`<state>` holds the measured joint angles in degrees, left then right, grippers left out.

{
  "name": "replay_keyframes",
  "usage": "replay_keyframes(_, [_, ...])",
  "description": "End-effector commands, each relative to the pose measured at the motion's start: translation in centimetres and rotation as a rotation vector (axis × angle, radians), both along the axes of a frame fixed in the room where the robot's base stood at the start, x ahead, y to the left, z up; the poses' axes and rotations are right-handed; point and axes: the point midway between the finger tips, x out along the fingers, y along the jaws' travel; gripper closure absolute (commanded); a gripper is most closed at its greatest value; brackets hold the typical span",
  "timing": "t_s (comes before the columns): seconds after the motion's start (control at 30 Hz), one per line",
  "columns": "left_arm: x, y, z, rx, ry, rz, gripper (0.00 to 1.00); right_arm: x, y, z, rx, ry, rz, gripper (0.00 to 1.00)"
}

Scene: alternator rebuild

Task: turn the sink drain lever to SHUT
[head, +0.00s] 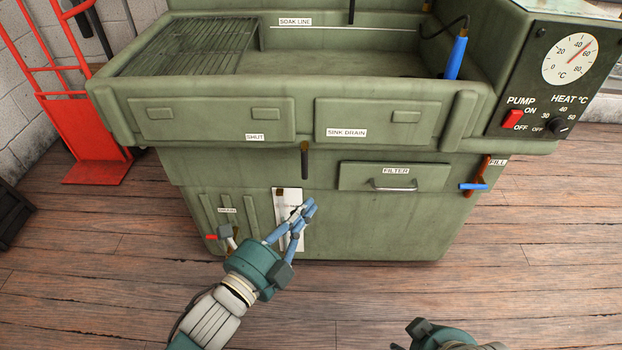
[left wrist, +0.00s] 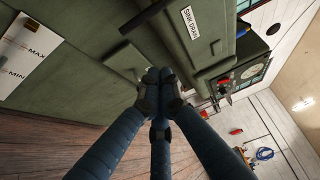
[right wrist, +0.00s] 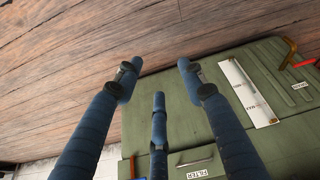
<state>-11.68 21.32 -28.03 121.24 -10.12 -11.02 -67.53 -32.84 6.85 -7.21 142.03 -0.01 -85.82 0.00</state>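The sink drain lever (head: 304,160) is a short dark handle hanging straight down under the sink's front edge. It sits between the SHUT label (head: 255,137) on the left and the SINK DRAIN label (head: 346,132) on the right. In the left wrist view the lever (left wrist: 142,18) shows as a dark bar beyond the fingers. My left gripper (head: 305,211) is below the lever and apart from it, in front of the white level gauge (head: 281,205). Its fingertips (left wrist: 160,85) meet with nothing visible between them. My right gripper (right wrist: 157,75) has its fingers spread and empty; the head view shows only part of its arm.
A filter drawer (head: 350,178) with a metal handle is right of the lever. A blue-handled fill valve (head: 473,186) sticks out at the right corner. A red-tipped drain valve (head: 212,237) is low on the left. A red hand truck (head: 93,172) stands left; the wooden floor in front is clear.

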Motion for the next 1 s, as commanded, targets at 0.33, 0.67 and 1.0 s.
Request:
replay_keyframes(0.33, [3.0,-1.7,0.0,-0.004,-0.002,0.001,1.0,3.3,1.0,0.8,0.027,-0.127,0.01,0.6])
replay_keyframes(0.67, [7.9,-4.6,-0.2,-0.004,0.0,0.001,1.0,9.3,3.0,4.2,0.085,-0.398,0.031,0.6])
replay_keyframes(1.0, [9.3,-1.8,-0.2,0.001,0.001,0.001,1.0,13.1,4.4,8.0,0.132,-0.61,0.046,0.6])
